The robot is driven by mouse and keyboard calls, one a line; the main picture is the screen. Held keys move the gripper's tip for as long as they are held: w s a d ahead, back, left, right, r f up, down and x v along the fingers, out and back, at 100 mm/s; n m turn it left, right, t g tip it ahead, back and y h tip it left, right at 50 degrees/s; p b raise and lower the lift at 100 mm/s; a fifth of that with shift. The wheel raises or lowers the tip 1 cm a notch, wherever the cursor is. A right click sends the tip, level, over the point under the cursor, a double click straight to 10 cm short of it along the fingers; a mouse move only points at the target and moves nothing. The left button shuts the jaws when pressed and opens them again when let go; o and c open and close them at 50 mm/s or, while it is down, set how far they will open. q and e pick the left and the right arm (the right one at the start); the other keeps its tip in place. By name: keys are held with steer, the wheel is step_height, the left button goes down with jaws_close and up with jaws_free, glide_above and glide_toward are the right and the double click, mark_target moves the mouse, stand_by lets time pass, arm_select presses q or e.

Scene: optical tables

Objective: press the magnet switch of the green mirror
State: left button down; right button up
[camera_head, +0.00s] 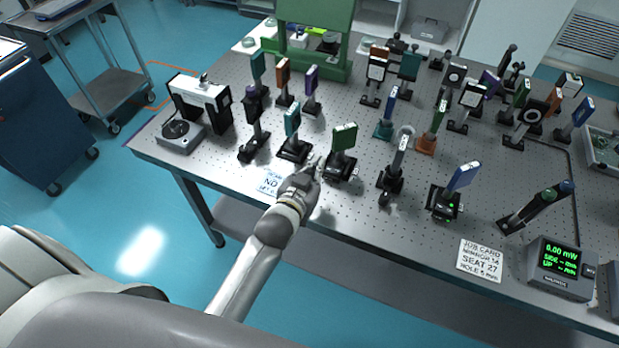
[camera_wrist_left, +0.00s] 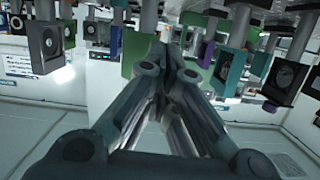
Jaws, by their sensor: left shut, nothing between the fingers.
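The green mirror (camera_head: 343,137) stands upright on a black base (camera_head: 341,169) near the front edge of the optical table. My left gripper (camera_head: 316,167) reaches in over the front edge and is at the left side of that base. Its fingers are shut with nothing between them. In the left wrist view the shut fingers (camera_wrist_left: 167,47) point toward a green plate (camera_wrist_left: 138,48), partly hidden behind them. I cannot tell whether the fingertips touch the base, and the magnet switch is too small to make out. My right gripper is not in view.
A teal mirror (camera_head: 292,121) on a black base stands just left of the gripper. A grey post mount (camera_head: 399,155) and a blue mirror (camera_head: 464,176) stand to the right. A job card (camera_head: 481,260) and a power meter (camera_head: 562,268) lie along the front right. Several other mounts crowd behind.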

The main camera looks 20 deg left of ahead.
arm_select(q)
steer(key=shift+b+v, duration=0.3)
steer(key=shift+v, duration=1.8)
steer(key=shift+a, duration=0.1)
steer(key=s+a+f+g, duration=0.15)
steer(key=s+g, duration=0.25)
steer(key=s, duration=0.4)
steer(key=s+f+m+g, duration=0.15)
steer(key=s+g, duration=0.25)
steer(key=s, duration=0.4)
steer(key=s+f+g, duration=0.3)
steer(key=s+g, duration=0.1)
steer(key=s, duration=0.4)
step_height(320, 180, down, 30)
steer(key=s+g+b, duration=0.1)
steer(key=s+b, duration=0.1)
steer(key=b, duration=0.1)
steer(key=s+a+f+g+b, duration=0.1)
steer(key=s+a+f, duration=0.2)
steer(key=s+f, duration=1.3)
steer(key=shift+s+a+f, duration=0.15)
steer(key=shift+s+f, duration=0.05)
steer(key=shift+f, duration=0.1)
